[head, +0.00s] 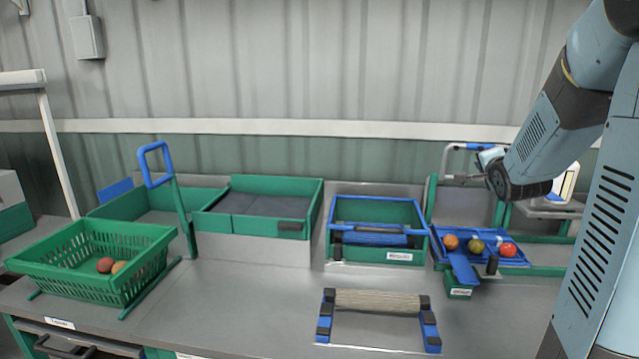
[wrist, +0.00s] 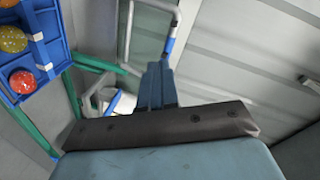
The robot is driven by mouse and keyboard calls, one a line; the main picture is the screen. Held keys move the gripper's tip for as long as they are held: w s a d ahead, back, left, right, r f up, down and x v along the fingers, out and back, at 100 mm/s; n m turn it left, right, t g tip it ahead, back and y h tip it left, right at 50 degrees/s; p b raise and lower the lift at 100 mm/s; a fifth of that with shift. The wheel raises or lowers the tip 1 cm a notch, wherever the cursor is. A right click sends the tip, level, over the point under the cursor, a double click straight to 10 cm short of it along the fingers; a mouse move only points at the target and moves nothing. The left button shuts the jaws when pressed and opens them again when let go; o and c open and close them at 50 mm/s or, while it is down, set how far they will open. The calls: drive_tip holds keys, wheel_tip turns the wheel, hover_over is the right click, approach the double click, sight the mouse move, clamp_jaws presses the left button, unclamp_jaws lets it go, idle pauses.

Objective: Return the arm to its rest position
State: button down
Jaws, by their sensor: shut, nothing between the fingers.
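My arm reaches in from the right in the head view, bent, with its wrist above the right part of the bench. My gripper (head: 450,178) points left, above and behind the blue sorting tray (head: 512,262), and is apart from it. In the wrist view my gripper (wrist: 158,72) is shut, its fingers together and nothing held. The blue tray (wrist: 57,45) shows at the upper left there, with tomatoes in it.
An orange (head: 451,242), an olive (head: 477,247) and a red tomato (head: 508,250) lie in the tray. A green bin with blue rim (head: 340,240), a roller stand (head: 378,300) and a green basket (head: 60,262) stand left. A metal frame (head: 446,150) rises near my gripper.

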drive_tip(key=s+a+f+n+g+y, duration=0.1)
drive_tip(key=s+a+n+g, duration=0.4)
drive_tip(key=s, duration=1.1)
drive_tip(key=s+a+f+n+g+y, duration=0.1)
drive_tip(key=s+a+n+g, duration=0.4)
drive_tip(key=s+a+n, duration=0.5)
drive_tip(key=s+a+y, duration=0.1)
drive_tip(key=s+a, duration=0.3)
drive_tip(key=s, duration=0.2)
drive_tip(key=shift+f, duration=0.4)
